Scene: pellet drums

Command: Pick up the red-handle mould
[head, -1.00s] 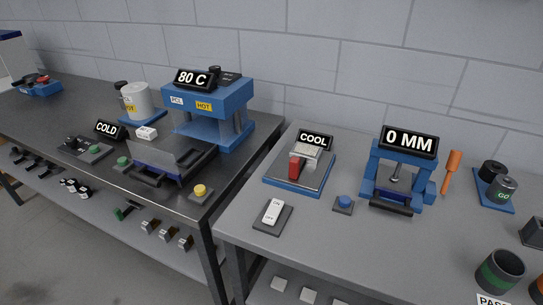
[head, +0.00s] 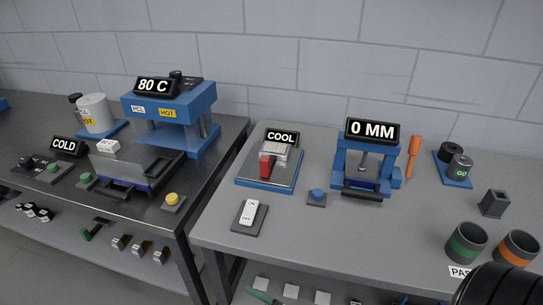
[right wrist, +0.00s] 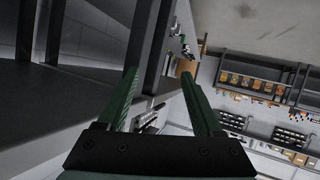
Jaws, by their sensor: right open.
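The red-handle mould (head: 277,152) is a pale metal block with a red handle (head: 265,167) toward the front. It sits on the blue-edged cooling plate (head: 287,179), under the COOL sign, in the head view. My right gripper (right wrist: 163,95) shows only in the right wrist view. Its green fingers are apart with nothing between them. It points at the room past the table's edge, and the mould is not in that view. My left gripper is not in view.
A white rocker switch (head: 249,212) and a blue button (head: 317,196) stand in front of the plate. A blue 0 MM press (head: 390,183) stands to its right, beside an orange-handled tool (head: 413,153). Cups (head: 466,243) stand front right. A gap separates the two tables.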

